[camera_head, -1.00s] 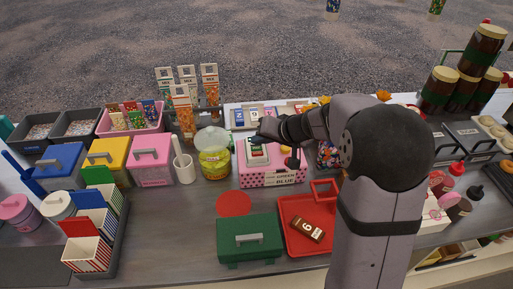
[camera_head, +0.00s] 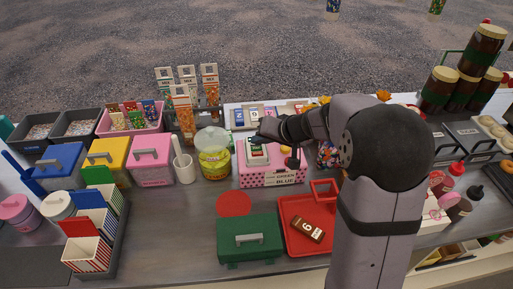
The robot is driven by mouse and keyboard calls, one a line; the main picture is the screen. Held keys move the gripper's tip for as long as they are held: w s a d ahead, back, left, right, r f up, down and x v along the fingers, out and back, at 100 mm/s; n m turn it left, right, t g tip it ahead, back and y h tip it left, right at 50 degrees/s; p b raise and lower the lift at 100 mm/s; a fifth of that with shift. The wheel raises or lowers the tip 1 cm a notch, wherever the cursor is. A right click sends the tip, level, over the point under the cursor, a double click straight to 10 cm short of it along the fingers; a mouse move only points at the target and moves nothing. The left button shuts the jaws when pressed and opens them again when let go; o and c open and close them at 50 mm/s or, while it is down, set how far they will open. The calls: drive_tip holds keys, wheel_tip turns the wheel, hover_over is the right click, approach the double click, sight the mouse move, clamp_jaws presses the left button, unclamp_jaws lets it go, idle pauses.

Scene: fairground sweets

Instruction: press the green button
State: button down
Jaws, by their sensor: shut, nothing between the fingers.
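A pink polka-dot box (camera_head: 272,178) stands near the middle of the counter. Its front label reads GREEN and BLUE. On its top is a pale panel (camera_head: 258,159) with small green and red marks at its far end, too small to tell clearly as a green button. A dark round knob (camera_head: 292,162) shows on the box's right side. My gripper (camera_head: 260,138) is shut and empty, at the far left part of the box top. My arm reaches in from the right. I cannot tell whether the fingertips touch the box or panel.
A yellow-green jar (camera_head: 214,163) and a white cup (camera_head: 185,171) stand left of the box. A red tray (camera_head: 291,240) with a brown bar and a green case (camera_head: 249,248) lie in front. A red disc (camera_head: 233,204) lies on bare counter. Cone-like packets (camera_head: 183,100) stand behind.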

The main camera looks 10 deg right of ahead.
drive_tip(key=shift+f+b, duration=0.8)
drive_tip(key=shift+b, duration=0.5)
idle(0.8)
drive_tip(key=shift+r, duration=0.1)
drive_tip(key=shift+r+p, duration=0.4)
drive_tip(key=shift+r, duration=0.3)
idle(0.4)
wheel_tip(320, 180, up, 5)
drive_tip(key=p, duration=0.3)
idle(0.9)
